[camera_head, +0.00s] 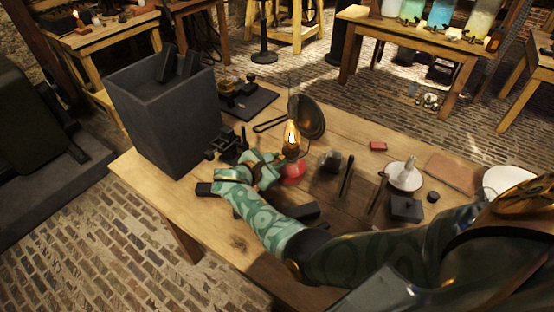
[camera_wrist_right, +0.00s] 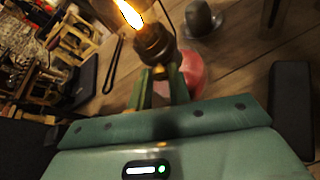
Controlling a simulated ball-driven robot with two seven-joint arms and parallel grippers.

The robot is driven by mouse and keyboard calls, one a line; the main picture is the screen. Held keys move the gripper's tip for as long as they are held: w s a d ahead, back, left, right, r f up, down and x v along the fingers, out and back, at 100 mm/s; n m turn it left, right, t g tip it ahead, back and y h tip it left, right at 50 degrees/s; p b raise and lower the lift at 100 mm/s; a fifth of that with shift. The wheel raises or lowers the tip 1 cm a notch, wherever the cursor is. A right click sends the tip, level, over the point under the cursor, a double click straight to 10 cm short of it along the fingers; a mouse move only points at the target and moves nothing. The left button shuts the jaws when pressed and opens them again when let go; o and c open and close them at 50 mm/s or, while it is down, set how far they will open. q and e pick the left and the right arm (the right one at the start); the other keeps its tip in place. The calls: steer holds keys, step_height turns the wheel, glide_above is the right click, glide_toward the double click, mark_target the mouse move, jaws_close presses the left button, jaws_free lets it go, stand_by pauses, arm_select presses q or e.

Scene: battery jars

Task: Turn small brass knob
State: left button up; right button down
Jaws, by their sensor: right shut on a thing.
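A lit oil lamp with a red base (camera_head: 293,171) stands on the wooden table, its flame (camera_head: 292,138) burning above a dark burner. In the right wrist view the flame (camera_wrist_right: 130,14) and the dark brass burner collar (camera_wrist_right: 152,42) are just beyond my fingers. My right gripper (camera_head: 275,168) reaches the lamp's left side at burner height. Its green fingers also show in the wrist view (camera_wrist_right: 160,73), closed close against the burner. They are shut on the small brass knob, which they hide. My left gripper is not in view.
A tall dark box (camera_head: 160,120) stands at the table's left. A round dark reflector (camera_head: 308,117) is behind the lamp. A small jar (camera_head: 330,161), a red block (camera_head: 378,146) and a white dish (camera_head: 405,180) lie to the right.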

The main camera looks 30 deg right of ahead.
steer(key=shift+w+n+g+b, duration=0.15)
steer(key=shift+n+g+b, duration=0.15)
steer(key=shift+n+g, duration=0.7)
steer(key=shift+n, duration=0.3)
steer(key=c, duration=1.3)
jaws_free()
